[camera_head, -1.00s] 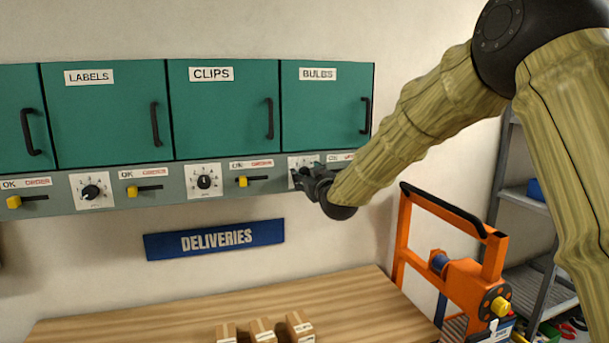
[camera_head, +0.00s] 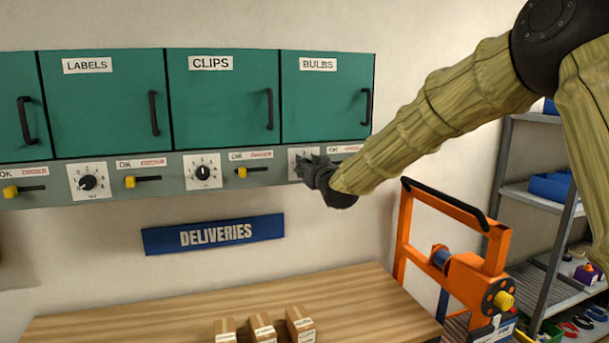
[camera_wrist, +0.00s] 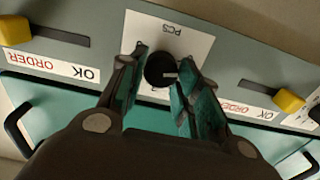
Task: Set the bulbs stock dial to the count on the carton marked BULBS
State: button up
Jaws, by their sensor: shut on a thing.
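The BULBS cabinet (camera_head: 325,100) is the rightmost green door. Below it, the white dial plate (camera_head: 296,154) is largely covered by my gripper (camera_head: 308,169). In the wrist view, the round black bulbs dial knob (camera_wrist: 160,70) with a pale pointer line sits between the two fingers of my gripper (camera_wrist: 163,62), which is shut on it. The scale numbers are mostly hidden by the fingers; "PCS" reads upside down on the plate (camera_wrist: 190,42). Several small cartons, including the right one (camera_head: 300,325), stand on the wooden table; their print is too small to read.
The clips dial (camera_head: 203,172) and labels dial (camera_head: 88,183) are to the left on the same grey rail. A yellow slider (camera_head: 242,172) is close left of my gripper. An orange frame (camera_head: 470,270) and grey shelves (camera_head: 540,195) stand at right.

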jog(key=shift+a+f+n+b, duration=0.1)
jog(key=shift+f+n+b, duration=0.1)
jog(key=shift+n+b, duration=5.2)
jog(key=shift+d+f+n+b, duration=0.1)
jog(key=shift+f+n+b, duration=0.1)
jog(key=shift+n+b, duration=5.2)
jog(key=shift+a+f+n+b, duration=0.1)
jog(key=shift+f+n+b, duration=0.1)
jog(key=shift+n+b, duration=5.2)
jog(key=shift+s+n+p, duration=0.1)
jog(key=shift+n+p, duration=1.1)
jog(key=shift+p, duration=0.05)
jog(key=shift+r, duration=0.15)
jog(key=o, duration=1)
